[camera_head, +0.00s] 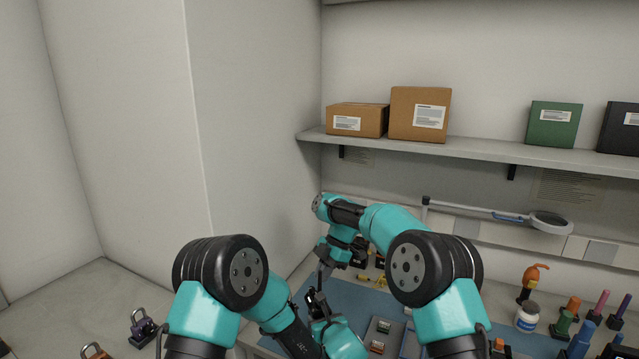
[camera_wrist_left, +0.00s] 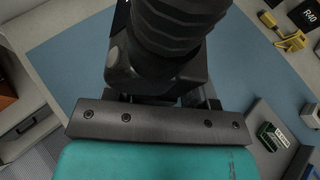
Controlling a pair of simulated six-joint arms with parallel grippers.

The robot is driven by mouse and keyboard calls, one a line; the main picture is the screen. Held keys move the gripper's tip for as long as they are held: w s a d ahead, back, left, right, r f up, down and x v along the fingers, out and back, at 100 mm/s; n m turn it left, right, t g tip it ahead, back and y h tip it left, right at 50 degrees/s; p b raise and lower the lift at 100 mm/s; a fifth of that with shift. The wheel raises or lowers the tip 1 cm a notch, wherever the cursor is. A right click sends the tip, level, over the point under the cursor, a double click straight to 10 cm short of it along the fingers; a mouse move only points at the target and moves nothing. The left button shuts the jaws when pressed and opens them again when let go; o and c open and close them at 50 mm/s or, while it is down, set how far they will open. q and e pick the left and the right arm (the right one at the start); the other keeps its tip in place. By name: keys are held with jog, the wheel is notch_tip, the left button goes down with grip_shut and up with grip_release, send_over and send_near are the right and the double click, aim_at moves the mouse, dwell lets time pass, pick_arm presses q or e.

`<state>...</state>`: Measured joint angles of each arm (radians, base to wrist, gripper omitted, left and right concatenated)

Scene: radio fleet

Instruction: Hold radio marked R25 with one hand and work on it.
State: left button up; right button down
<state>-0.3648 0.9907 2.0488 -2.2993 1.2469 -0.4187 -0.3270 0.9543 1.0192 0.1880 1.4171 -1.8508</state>
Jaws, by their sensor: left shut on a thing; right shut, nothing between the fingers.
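My left gripper (camera_head: 317,300) is low in the head view, shut on a black radio (camera_head: 312,297). In the left wrist view the radio (camera_wrist_left: 165,45) is large and dark, with ribbed sides, held between the fingers. No R25 marking can be read on it. My right gripper (camera_head: 321,276) is shut and empty, pointing down just above the left gripper and the radio. Whether it touches the radio cannot be told. Another dark radio marked R40 (camera_wrist_left: 307,13) shows at the top right of the left wrist view.
The blue mat (camera_head: 348,304) lies below the grippers. A white jar (camera_head: 527,317) and several coloured tools stand at the right. The wall shelf (camera_head: 480,153) holds boxes.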

jog(key=shift+f, duration=1.7)
pick_arm(q)
jog(key=shift+r, duration=0.1)
pick_arm(e)
jog(key=shift+s+f, duration=0.1)
jog(key=shift+f, duration=0.05)
jog(key=shift+s+d, duration=0.4)
jog(key=shift+s, duration=0.15)
pick_arm(q)
jog(key=shift+w+r, duration=0.1)
jog(key=shift+r, duration=0.05)
pick_arm(e)
jog(key=shift+s, duration=0.35)
jog(key=shift+w+d, duration=0.15)
jog(key=shift+d, duration=0.25)
jog(key=shift+w, duration=0.1)
pick_arm(q)
jog(key=shift+f, duration=0.2)
pick_arm(e)
notch_tip(320, 180, up, 6)
jog(key=shift+r, duration=0.2)
